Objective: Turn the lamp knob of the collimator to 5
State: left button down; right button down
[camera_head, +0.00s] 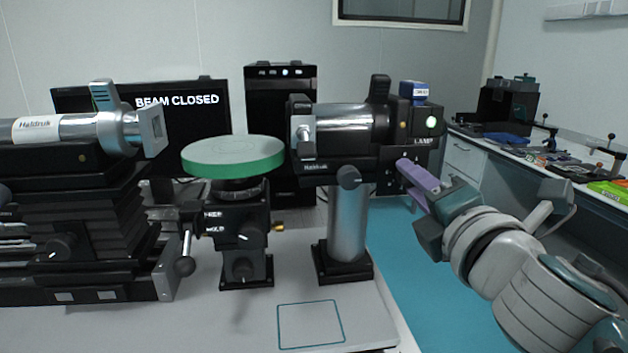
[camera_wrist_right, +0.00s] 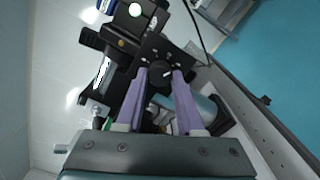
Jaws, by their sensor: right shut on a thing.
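The collimator (camera_head: 338,125) is a silver and black tube on a thick metal post, with a LAMP panel at its right end. The lamp knob (camera_wrist_right: 160,73) is a dark dial with a white mark, on the panel in the right wrist view. My right gripper (camera_wrist_right: 163,76) has purple fingers, one on each side of the knob, shut on it. In the head view my right gripper (camera_head: 404,164) reaches the panel from the right and hides the knob. The number at the knob's mark is too small to read. My left gripper is not in view.
A green-rimmed round stage (camera_head: 233,157) stands left of the collimator. A Haldruk tube (camera_head: 70,130) on a black mount is at far left. A monitor (camera_head: 195,110) behind reads BEAM CLOSED. A side bench (camera_head: 560,160) holds small items. The table front (camera_head: 200,325) is clear.

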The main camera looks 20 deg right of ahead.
jog(key=shift+r+m+p, duration=0.2)
jog(key=shift+m+p, duration=1.5)
jog(key=shift+m, duration=8.7)
jog(key=c, duration=0.5)
grip_release()
jog(key=shift+s, duration=0.1)
jog(key=v, duration=0.9)
jog(key=shift+s, duration=0.4)
jog(key=shift+f, duration=0.1)
